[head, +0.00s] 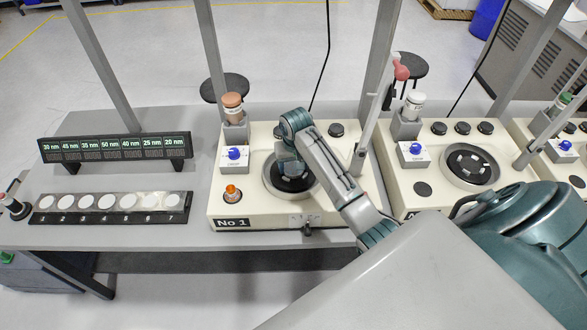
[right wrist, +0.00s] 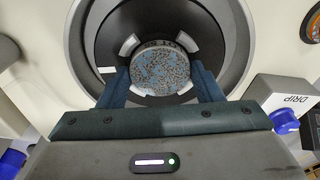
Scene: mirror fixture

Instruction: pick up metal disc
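A round speckled grey-blue metal disc (right wrist: 164,70) lies in the dark round bowl (right wrist: 104,38) of the machine labelled No 1, between white pads, in the right wrist view. My right gripper (right wrist: 162,82) is over it, with one dark finger on each side of the disc. The fingers look open, with the tips close to the disc's edge; I cannot tell whether they touch it. In the head view my right gripper (head: 291,168) points down into the bowl and hides the disc. My left gripper is not in view.
A lever arm with a red knob (head: 401,72) stands raised at right. A numbered rack (head: 110,207) of white discs and a thickness display (head: 115,148) are at left.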

